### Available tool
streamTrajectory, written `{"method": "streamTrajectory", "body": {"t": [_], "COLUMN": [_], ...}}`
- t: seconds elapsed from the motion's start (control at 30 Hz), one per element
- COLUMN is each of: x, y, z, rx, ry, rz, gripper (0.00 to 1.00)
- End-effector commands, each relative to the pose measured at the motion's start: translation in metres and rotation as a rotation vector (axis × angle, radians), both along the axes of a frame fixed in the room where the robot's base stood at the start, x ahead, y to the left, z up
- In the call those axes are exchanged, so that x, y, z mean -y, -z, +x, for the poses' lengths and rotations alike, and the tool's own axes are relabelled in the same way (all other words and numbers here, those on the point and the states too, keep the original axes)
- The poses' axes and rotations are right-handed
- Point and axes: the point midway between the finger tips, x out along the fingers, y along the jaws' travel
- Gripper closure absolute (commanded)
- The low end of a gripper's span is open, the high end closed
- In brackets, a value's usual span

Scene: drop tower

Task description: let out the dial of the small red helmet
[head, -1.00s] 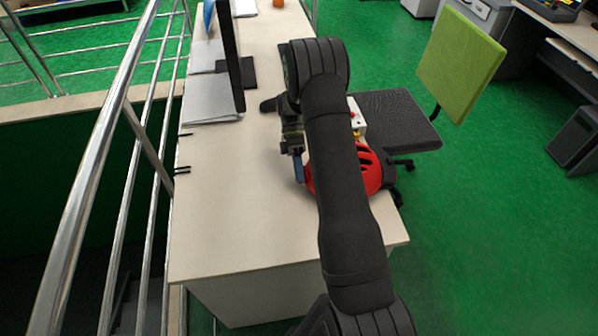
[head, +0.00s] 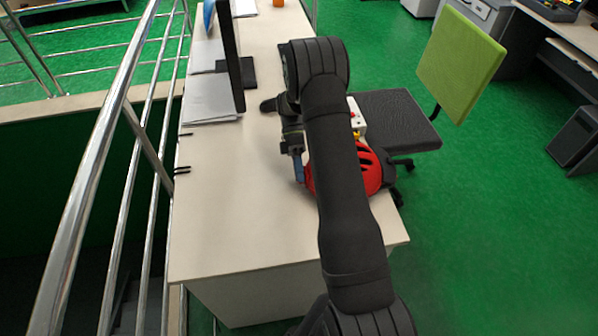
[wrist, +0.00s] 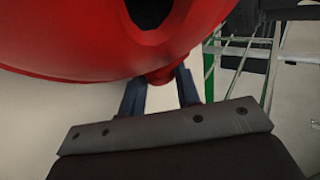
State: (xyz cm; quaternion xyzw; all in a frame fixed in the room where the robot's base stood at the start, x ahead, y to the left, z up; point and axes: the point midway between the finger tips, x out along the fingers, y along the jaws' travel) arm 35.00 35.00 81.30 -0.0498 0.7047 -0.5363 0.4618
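The red helmet (head: 367,168) lies near the right edge of the desk in the head view, partly hidden behind my arm. In the wrist view its red shell (wrist: 95,45) fills the top, with a dark vent opening. A small red dial (wrist: 161,77) sticks out below the shell's rim. My gripper (wrist: 161,88) has one blue finger close on each side of the dial and appears shut on it. The fingertips are partly hidden by the shell. In the head view my gripper (head: 298,168) is at the helmet's left side.
The pale desk (head: 235,210) is clear in front and to the left. A monitor (head: 231,55) stands at the back left. A white box (head: 356,117) is behind the helmet. A metal railing (head: 110,130) runs along the left, and a chair (head: 400,115) is at the right.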

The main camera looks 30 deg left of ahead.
Motion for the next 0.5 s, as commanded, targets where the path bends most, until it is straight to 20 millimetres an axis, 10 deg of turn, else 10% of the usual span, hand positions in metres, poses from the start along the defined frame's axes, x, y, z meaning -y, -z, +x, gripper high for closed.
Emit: {"method": "streamTrajectory", "body": {"t": [0.13,0.5], "x": [0.0001,-0.0036], "y": [0.0000,-0.0031], "z": [-0.0002,0.0035], "rx": [-0.001,0.001], "ry": [0.000,0.000], "rz": [-0.001,0.001], "gripper": [0.48,0.48]}}
